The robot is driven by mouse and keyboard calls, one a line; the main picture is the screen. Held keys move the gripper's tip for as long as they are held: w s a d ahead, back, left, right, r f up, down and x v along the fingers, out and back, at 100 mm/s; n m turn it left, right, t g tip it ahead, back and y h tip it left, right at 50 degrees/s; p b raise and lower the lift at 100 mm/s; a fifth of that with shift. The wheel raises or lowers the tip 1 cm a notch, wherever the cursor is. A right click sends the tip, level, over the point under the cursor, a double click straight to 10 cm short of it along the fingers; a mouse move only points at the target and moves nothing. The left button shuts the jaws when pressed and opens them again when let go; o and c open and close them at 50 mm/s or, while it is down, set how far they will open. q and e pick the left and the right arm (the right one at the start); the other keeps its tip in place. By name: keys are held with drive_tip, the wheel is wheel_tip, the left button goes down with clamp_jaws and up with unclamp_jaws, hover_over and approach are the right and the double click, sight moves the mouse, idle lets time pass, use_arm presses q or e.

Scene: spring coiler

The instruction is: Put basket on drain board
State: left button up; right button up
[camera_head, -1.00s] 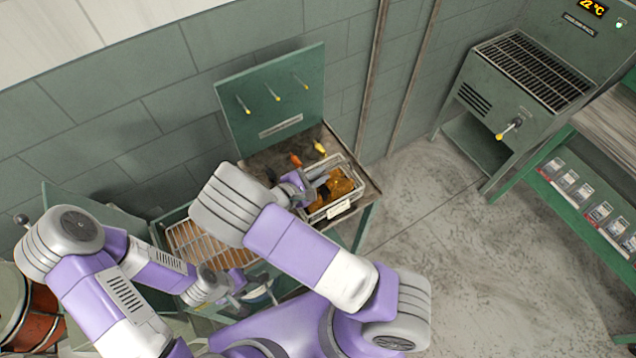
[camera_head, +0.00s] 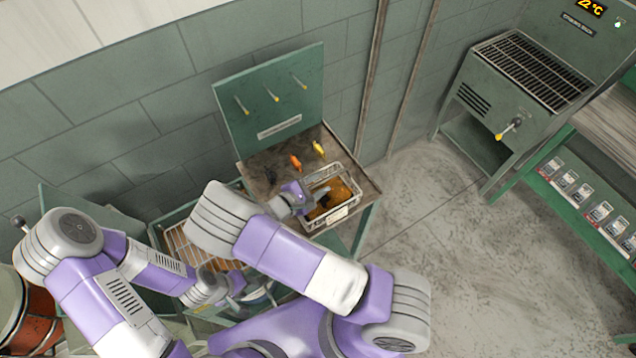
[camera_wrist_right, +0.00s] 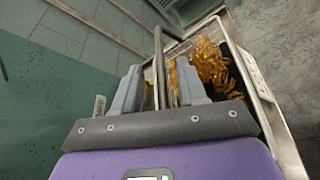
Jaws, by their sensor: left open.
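The wire basket (camera_head: 352,186), filled with orange-brown pieces and bearing a white label, sits on the brown-topped stand. It also fills the upper right of the right wrist view (camera_wrist_right: 278,125). My right gripper (camera_head: 304,203) is at the basket's left side. In the wrist view its two fingers (camera_wrist_right: 160,88) are apart, with a thin metal bar of the basket between them. A wire rack (camera_head: 180,246), which looks like the drain board, lies left of the stand, partly hidden by my arms. My left gripper (camera_head: 262,290) is open, low beside this rack, and partly hidden.
An upright green panel (camera_head: 270,95) with several yellow-tipped levers stands behind the basket. A green machine with a grate (camera_head: 525,70) stands at far right. Concrete floor (camera_head: 440,240) is clear between them.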

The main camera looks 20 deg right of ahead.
drive_tip(key=v, duration=1.2)
drive_tip(key=shift+r, duration=0.1)
idle(0.4)
